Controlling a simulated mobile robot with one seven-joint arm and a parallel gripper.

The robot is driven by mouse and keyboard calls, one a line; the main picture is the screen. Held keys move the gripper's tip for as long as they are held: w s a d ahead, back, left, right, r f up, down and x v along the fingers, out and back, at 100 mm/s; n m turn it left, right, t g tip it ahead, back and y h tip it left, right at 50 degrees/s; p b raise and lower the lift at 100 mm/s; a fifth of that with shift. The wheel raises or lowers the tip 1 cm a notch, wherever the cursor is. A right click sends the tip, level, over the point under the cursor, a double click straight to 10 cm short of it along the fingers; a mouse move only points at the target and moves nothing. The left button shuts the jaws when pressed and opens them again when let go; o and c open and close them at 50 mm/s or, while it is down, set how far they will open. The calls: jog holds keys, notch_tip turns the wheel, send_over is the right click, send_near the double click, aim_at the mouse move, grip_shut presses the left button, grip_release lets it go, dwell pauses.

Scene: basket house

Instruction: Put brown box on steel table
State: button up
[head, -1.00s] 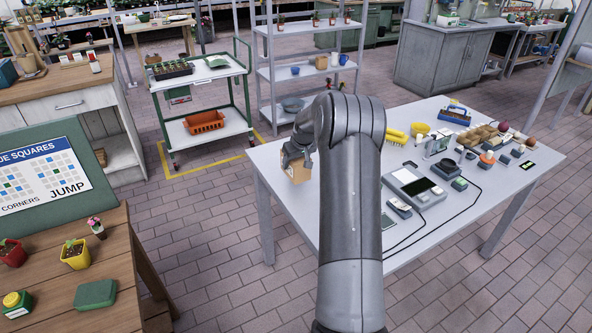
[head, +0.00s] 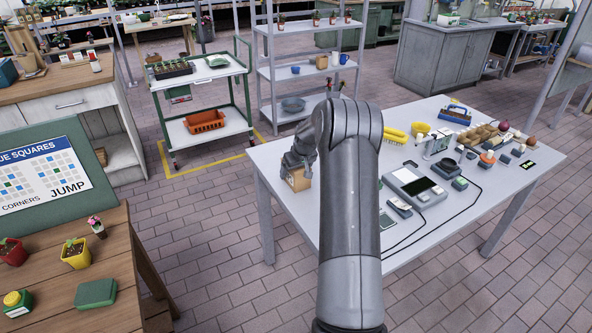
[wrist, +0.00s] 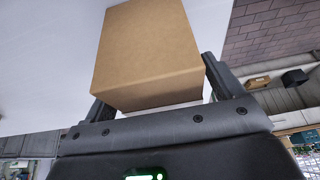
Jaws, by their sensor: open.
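The brown box (head: 299,179) rests on the steel table (head: 276,200) near its left edge. In the wrist view the brown box (wrist: 147,50) fills the space between the fingers, with a bare table surface behind it. My gripper (head: 297,165) is at the top of the box. In the wrist view my gripper (wrist: 155,90) has one finger on each side of the box, and the jaws are open. A small gap shows beside the right finger; contact on the left side is hard to judge.
A green cart (head: 201,75) stands behind on the left. The table's front left part is clear.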

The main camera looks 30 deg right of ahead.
jog(key=v, duration=1.2)
jog(key=s+a+r, duration=1.5)
jog(key=a, duration=0.4)
jog(key=s+a, duration=0.5)
jog(key=s, duration=0.7)
jog(key=s+a+t, duration=0.1)
jog(key=s+a, duration=0.4)
jog(key=s, duration=0.7)
jog(key=shift+s+f, duration=0.15)
jog(key=shift+s, duration=0.1)
